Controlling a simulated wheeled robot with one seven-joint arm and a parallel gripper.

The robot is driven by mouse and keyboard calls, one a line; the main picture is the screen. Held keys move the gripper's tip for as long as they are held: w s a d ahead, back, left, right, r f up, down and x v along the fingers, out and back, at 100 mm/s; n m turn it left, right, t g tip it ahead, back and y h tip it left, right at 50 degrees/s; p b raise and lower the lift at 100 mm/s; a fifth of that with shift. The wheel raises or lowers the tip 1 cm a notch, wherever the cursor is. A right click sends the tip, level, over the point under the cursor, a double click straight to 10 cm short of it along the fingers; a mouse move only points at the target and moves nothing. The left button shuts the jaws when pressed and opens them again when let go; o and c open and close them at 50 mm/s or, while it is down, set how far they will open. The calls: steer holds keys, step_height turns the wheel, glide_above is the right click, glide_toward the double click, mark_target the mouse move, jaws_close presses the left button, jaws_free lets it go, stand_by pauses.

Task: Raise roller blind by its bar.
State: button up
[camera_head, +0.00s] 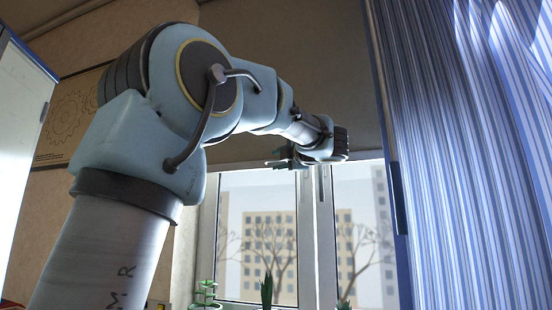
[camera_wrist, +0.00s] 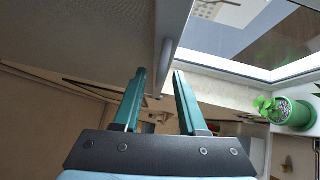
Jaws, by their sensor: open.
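The roller blind (camera_head: 325,75) is a plain grey-brown sheet over the upper window in the head view. Its lower edge (camera_head: 364,156) hangs just above the bright panes, and my arm hides part of it. In the wrist view the blind (camera_wrist: 85,35) fills the upper left. A pale rounded piece (camera_wrist: 165,52) stands out near its edge; I cannot tell for sure whether it is the bar. My gripper (camera_head: 284,160) is near the blind's lower edge. In the wrist view its teal fingers (camera_wrist: 157,98) are apart, with nothing held between them, and the pale piece lies beyond their tips.
A blue striped curtain (camera_head: 470,150) hangs at the right, close to my wrist. Potted plants (camera_head: 266,288) stand along the window's foot. A green pot (camera_wrist: 293,114) shows at the right in the wrist view. A pale cabinet (camera_head: 20,120) is at the far left.

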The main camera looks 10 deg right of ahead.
steer(key=shift+x, duration=0.8)
steer(key=shift+c, duration=0.3)
jaws_close()
stand_by(0.6)
